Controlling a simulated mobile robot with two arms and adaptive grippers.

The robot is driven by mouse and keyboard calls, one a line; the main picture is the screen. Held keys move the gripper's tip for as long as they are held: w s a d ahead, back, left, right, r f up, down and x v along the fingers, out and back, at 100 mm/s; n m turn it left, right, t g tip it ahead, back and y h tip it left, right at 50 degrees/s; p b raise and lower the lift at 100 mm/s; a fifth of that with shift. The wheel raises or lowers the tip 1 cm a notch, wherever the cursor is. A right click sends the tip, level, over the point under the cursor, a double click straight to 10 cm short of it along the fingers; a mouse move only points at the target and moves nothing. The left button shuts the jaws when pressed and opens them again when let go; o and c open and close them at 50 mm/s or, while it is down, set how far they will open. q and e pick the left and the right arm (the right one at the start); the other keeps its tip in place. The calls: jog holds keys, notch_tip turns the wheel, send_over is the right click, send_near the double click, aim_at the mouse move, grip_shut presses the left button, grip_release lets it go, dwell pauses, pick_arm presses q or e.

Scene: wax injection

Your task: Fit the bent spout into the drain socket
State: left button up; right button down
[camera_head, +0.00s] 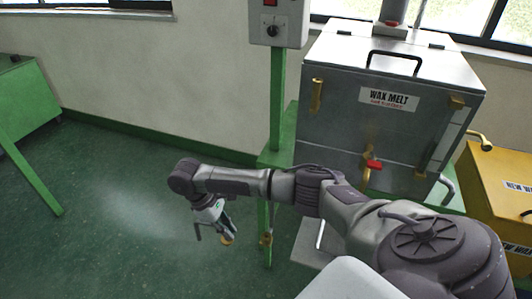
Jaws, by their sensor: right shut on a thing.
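The steel wax melt tank (330,115) stands right of centre, with a brass drain valve (366,177) with a red handle (374,165) low on its front. The drain socket's opening is too small to make out. My right arm reaches across to the left, and my right gripper (226,234) points down, well left of the valve and apart from it. It is shut on a small brass-coloured piece (228,239), seemingly the bent spout. Most of this piece is hidden by the fingers, so its bend does not show. My left gripper is not in view.
A green post (278,100) carrying a grey control box (277,22) stands between gripper and tank. A yellow cabinet (490,178) is at the right, and a green table (30,95) at the far left. The green floor (120,200) at left is clear.

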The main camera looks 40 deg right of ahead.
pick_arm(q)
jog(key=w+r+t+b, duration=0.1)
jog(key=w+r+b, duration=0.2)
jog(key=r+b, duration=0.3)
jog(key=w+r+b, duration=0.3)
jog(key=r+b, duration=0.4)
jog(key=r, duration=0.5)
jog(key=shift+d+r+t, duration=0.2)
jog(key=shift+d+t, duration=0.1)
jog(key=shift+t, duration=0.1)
pick_arm(e)
jog(key=w+d+f+n+t, duration=0.3)
jog(key=d+f+n, duration=0.6)
jog(key=d, duration=0.1)
jog(key=w+d+f+n+t+h, duration=0.1)
jog(key=w+d+f+n+t, duration=0.3)
jog(key=d+f+n, duration=0.5)
jog(key=shift+d+f+n+h, duration=0.3)
jog(key=shift+d+f, duration=0.35)
jog(key=shift+d, duration=0.55)
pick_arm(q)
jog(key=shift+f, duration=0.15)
